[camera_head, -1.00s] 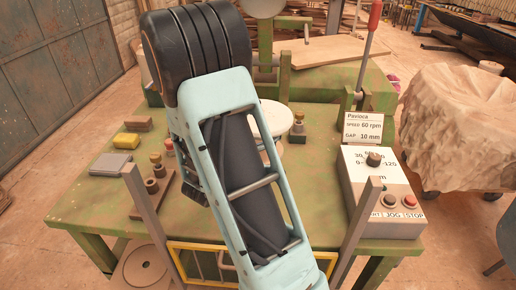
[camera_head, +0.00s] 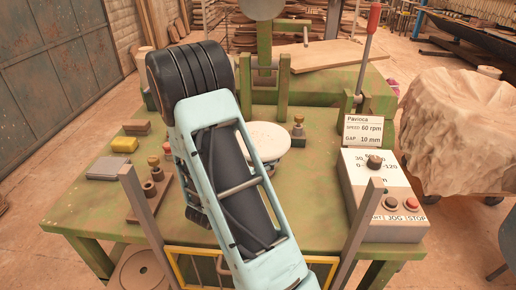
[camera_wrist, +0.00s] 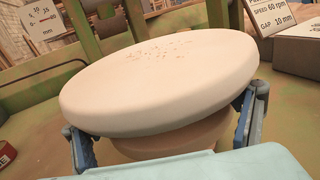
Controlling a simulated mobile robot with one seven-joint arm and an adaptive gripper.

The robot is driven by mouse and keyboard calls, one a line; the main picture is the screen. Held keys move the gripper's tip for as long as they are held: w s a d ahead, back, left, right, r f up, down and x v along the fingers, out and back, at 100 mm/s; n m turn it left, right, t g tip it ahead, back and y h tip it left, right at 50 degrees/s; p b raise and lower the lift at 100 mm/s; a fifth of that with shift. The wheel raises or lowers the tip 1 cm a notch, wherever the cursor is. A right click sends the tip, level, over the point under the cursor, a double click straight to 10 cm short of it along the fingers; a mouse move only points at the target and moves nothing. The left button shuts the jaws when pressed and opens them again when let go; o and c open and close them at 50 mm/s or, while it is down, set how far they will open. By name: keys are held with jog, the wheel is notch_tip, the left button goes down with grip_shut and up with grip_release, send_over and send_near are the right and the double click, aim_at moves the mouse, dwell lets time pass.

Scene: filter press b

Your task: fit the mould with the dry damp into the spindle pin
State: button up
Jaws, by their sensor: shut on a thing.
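A round whitish mould (camera_wrist: 160,85) with a scatter of brown specks on its top fills the wrist view, tilted in the picture. My gripper (camera_wrist: 166,132) is shut on it, one finger at each side of its lower part. A narrower tan round part (camera_wrist: 175,140) shows under the rim; I cannot tell whether it belongs to the mould or to a support. In the head view the mould (camera_head: 268,137) shows as a pale disc over the green table, partly behind my arm, which hides my gripper. The spindle pin cannot be made out.
The green table (camera_head: 95,205) has a control box (camera_head: 385,185) and sign (camera_head: 364,130) at the right. A green frame (camera_head: 283,85) rises behind the mould.

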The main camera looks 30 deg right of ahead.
jog(key=o, duration=1.6)
jog(key=shift+f, duration=0.15)
jog(key=shift+c, duration=0.2)
jog(key=o, duration=0.4)
jog(key=shift+o, duration=0.2)
jog(key=shift+r, duration=0.2)
jog(key=v, duration=1.2)
